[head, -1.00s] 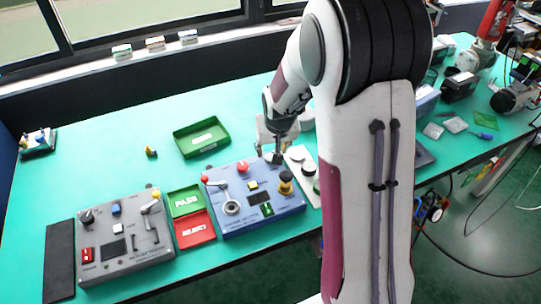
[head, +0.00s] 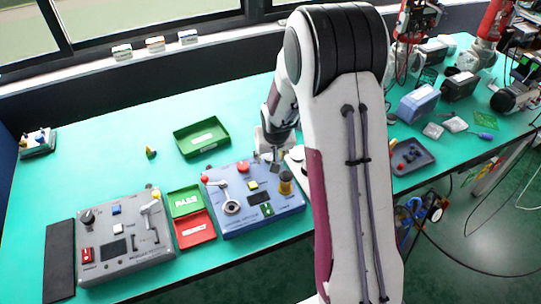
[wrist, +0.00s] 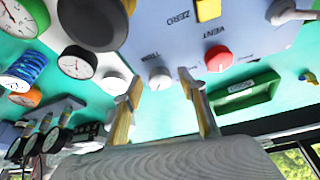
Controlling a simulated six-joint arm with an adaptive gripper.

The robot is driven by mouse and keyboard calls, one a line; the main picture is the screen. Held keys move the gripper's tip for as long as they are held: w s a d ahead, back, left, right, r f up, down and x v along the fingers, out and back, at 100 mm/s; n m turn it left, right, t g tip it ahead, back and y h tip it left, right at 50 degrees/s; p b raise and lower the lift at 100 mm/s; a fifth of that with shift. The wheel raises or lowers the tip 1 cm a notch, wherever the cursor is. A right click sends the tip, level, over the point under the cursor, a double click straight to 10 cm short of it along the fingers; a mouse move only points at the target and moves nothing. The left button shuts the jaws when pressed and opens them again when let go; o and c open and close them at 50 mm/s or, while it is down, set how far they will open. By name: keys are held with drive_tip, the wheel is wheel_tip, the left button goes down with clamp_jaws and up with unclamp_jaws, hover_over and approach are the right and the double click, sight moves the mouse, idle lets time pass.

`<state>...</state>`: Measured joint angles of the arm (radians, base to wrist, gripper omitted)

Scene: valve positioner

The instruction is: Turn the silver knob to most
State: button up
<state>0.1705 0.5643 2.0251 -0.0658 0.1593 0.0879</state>
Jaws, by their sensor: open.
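The silver knob (wrist: 160,78) is a small pale round knob on the blue-grey positioner box (wrist: 150,28), beside printed lettering. In the wrist view it shows between the tips of my open gripper (wrist: 160,84), one finger on each side. I cannot tell whether the fingers touch it. In the head view my gripper (head: 272,160) points down at the far right corner of the positioner box (head: 232,218), and I cannot make out the silver knob there. The red VENT knob (wrist: 218,58) and yellow ZERO button (wrist: 208,9) are on the same face.
A black knob (wrist: 92,22) and several gauges lie to the left in the wrist view. A green tray (head: 202,137) stands behind the box. Green PASS (head: 186,201) and red REJECT (head: 195,229) trays and a grey panel (head: 125,240) stand to its left.

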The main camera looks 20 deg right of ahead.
drive_tip(key=c, duration=1.1)
drive_tip(key=shift+a+m+g+h, duration=0.1)
drive_tip(key=shift+m+g+h, duration=0.2)
drive_tip(key=shift+m, duration=0.7)
drive_tip(key=shift+a+m+g+h, duration=0.1)
drive_tip(key=shift+m+h, duration=0.3)
drive_tip(key=shift+m, duration=0.6)
drive_tip(key=shift+w+m+h, duration=0.1)
drive_tip(key=shift+m+h, duration=0.2)
drive_tip(key=shift+m, duration=0.5)
drive_tip(key=shift+a+m+g, duration=0.1)
drive_tip(key=shift+m+g, duration=0.2)
drive_tip(key=shift+m, duration=0.3)
drive_tip(key=shift+m+h, duration=0.3)
drive_tip(key=shift+m, duration=0.3)
